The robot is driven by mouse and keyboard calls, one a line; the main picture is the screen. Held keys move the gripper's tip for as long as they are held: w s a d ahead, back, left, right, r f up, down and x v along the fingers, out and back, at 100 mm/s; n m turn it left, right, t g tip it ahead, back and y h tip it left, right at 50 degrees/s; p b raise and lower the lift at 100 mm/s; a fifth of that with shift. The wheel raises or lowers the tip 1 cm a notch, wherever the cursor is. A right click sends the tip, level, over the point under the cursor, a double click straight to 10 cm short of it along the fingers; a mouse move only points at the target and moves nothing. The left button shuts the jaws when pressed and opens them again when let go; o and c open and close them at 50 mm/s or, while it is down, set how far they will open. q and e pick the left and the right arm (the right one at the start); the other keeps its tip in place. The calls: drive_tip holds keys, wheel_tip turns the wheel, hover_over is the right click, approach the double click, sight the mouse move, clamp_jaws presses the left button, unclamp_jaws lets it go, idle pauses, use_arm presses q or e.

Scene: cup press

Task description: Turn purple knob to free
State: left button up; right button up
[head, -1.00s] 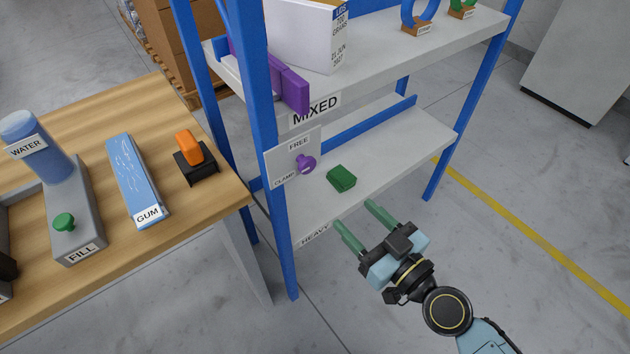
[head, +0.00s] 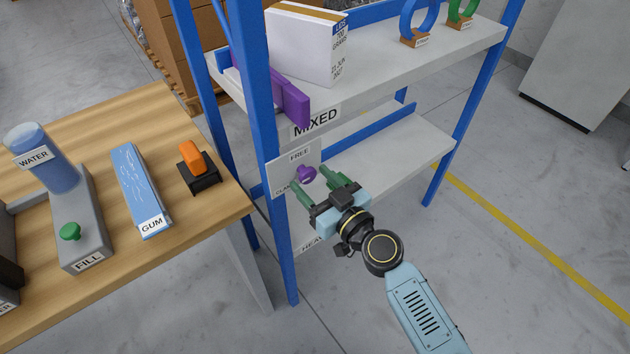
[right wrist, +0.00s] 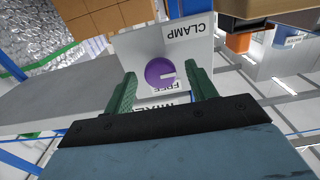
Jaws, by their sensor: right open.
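The purple knob (head: 306,174) sits on a white panel (head: 283,172) fixed to the blue shelf rack, with FREE above it and CLAMP at its lower left. In the right wrist view the knob (right wrist: 158,73) shows face-on between the fingers, with a pale mark running from its middle toward the picture's right. There the labels are turned over, FREE below the knob and CLAMP at upper right. My right gripper (head: 310,180) is open, its green fingers on either side of the knob; contact cannot be told. My left gripper is not in view.
A purple bar (head: 290,98) stands by a white box (head: 305,45) on the upper shelf, above the MIXED label. A wooden table (head: 110,130) stands at left with several items.

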drive_tip(key=shift+c, duration=0.5)
drive_tip(key=c, duration=0.9)
